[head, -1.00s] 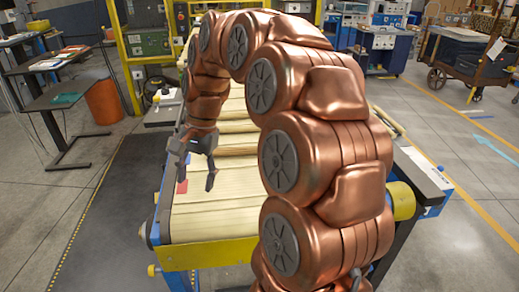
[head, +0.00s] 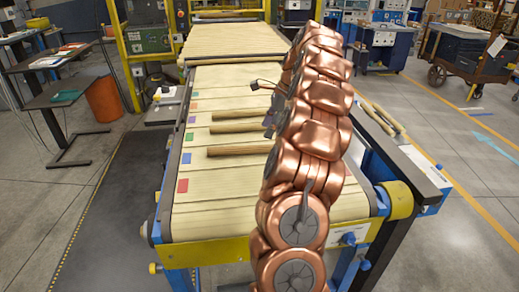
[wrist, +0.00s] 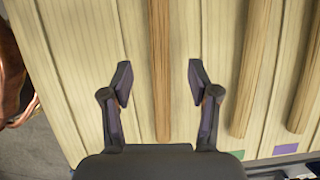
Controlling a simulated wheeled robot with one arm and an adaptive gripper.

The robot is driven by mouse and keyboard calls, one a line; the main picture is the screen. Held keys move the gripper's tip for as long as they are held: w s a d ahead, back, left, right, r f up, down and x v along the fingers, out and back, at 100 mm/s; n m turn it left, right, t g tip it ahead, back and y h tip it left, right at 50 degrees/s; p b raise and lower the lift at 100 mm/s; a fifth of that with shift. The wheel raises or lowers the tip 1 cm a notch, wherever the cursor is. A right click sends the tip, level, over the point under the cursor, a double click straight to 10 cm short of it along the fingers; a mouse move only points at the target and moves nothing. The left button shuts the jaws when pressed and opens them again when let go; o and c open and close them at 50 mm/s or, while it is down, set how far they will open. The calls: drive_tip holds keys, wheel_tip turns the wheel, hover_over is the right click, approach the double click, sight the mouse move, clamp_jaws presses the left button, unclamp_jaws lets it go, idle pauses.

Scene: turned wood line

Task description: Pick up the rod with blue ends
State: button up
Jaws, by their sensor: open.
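Several plain wooden rods lie crosswise on the slatted conveyor (head: 230,200). In the head view, one is the farthest of the near group (head: 236,115), one is in the middle (head: 235,127) and one is nearest (head: 236,151). No blue end shows on any of them; their right ends are hidden by my arm. In the wrist view my gripper (wrist: 160,76) is open and empty, its fingers on either side of a rod (wrist: 161,50). Two more rods (wrist: 250,70) (wrist: 306,80) lie to the right. I cannot tell how high the fingers are. In the head view my gripper is mostly hidden behind my arm.
Coloured squares, such as a red one (head: 183,186) and a blue one (head: 186,157), line the conveyor's left edge. Another rod (head: 215,14) lies at the far end. An orange bin (head: 103,101) and a small table (head: 66,100) stand left on the floor.

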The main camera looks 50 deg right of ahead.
sight(261, 146)
drive_tip(key=shift+s+p+x, duration=0.2)
drive_tip(key=shift+p+x, duration=1.35)
drive_tip(key=shift+x, duration=2.2)
drive_tip(key=shift+d+f, duration=0.1)
drive_tip(key=shift+c, duration=0.2)
clamp_jaws()
